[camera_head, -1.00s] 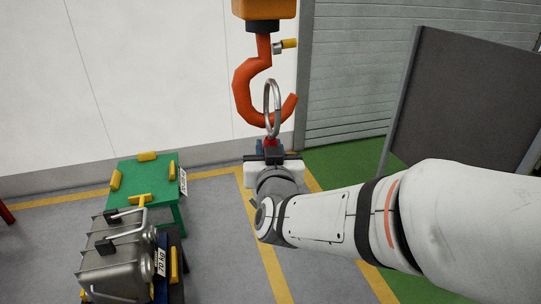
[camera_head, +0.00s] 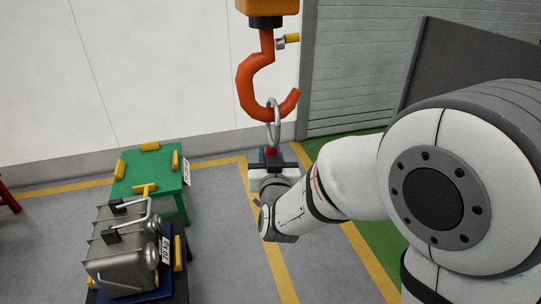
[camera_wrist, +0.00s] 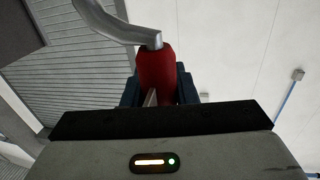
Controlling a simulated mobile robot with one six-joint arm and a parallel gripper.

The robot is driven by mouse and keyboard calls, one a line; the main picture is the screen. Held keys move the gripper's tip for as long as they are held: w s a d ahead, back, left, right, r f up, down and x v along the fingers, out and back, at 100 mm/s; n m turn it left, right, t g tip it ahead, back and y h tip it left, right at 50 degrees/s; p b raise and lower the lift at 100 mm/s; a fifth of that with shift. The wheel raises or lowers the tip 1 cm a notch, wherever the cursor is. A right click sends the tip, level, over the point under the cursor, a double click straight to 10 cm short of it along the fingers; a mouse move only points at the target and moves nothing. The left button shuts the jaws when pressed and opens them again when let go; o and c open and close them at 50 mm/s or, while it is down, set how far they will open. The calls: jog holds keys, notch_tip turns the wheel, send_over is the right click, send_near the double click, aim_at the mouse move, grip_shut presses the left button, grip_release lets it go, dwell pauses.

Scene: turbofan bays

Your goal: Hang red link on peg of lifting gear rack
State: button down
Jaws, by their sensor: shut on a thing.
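The red link is a grey metal ring (camera_head: 273,125) with a red grip (camera_wrist: 157,75) at its lower end. My gripper (camera_head: 271,158) is shut on the red grip, its dark blue fingers on either side of it in the wrist view. The ring stands upright above the gripper and overlaps the lower curve of an orange crane hook (camera_head: 246,90) in the head view. I cannot tell whether it passes around the hook or only stands in front of it. No rack peg can be made out in these views.
A green table (camera_head: 150,172) with yellow blocks stands at the left. In front of it a grey metal casing (camera_head: 122,245) sits on a dark blue stand. A dark panel (camera_head: 465,75) stands at the right. Marked floor lies open between.

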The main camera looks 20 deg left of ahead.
jog(key=shift+f+b, duration=0.15)
jog(key=shift+b, duration=0.2)
jog(key=c, duration=1.2)
grip_release()
jog(key=shift+o, duration=0.2)
jog(key=shift+p, duration=0.95)
jog(key=b+v, duration=0.4)
jog(key=v, duration=0.3)
jog(key=shift+s+d, duration=0.3)
